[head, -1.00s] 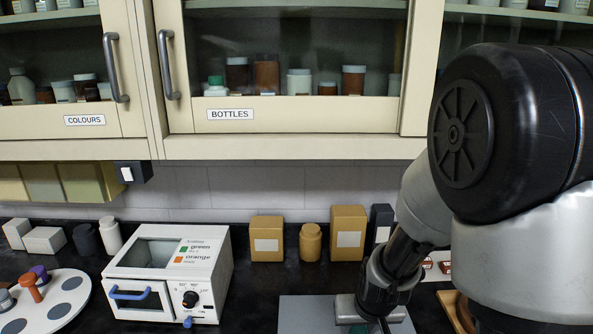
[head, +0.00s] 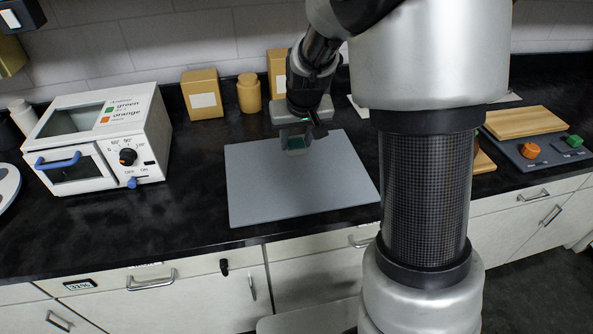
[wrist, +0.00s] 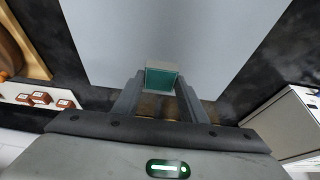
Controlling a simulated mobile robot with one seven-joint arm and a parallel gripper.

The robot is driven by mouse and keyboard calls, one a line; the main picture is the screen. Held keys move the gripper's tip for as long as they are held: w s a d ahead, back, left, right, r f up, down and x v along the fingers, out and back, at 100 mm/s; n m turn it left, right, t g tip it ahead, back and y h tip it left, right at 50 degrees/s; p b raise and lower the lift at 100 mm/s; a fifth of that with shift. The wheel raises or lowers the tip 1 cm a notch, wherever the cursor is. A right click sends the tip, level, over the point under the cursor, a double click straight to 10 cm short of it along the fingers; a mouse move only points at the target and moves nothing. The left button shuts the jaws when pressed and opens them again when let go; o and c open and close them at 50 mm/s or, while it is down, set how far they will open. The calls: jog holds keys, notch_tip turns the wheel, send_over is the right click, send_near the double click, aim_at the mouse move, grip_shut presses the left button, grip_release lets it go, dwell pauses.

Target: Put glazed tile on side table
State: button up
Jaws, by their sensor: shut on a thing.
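The glazed tile (wrist: 161,80) is a small block with a glossy teal face and a pale grey edge. My gripper (wrist: 160,88) is shut on it, one finger on each side. In the head view my gripper (head: 295,138) and the tile (head: 296,144) are over the back part of the grey mat (head: 285,196). I cannot tell how large any gap under the tile is. I cannot identify the side table with certainty; a pale flat surface (head: 308,320) shows low at the bottom, partly hidden by my arm.
A white oven (head: 100,135) stands left on the black counter. Boxes (head: 203,96) and a tan jar (head: 249,92) stand at the back wall. A wooden board (head: 525,122) and a panel with knobs (head: 535,150) are at right. The mat's front is clear.

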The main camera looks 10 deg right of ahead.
aim_at(295, 167)
jog(key=shift+f+b, duration=0.4)
jog(key=shift+f, duration=3.1)
jog(key=shift+f, duration=0.25)
jog(key=o, duration=1.2)
jog(key=shift+r, duration=0.1)
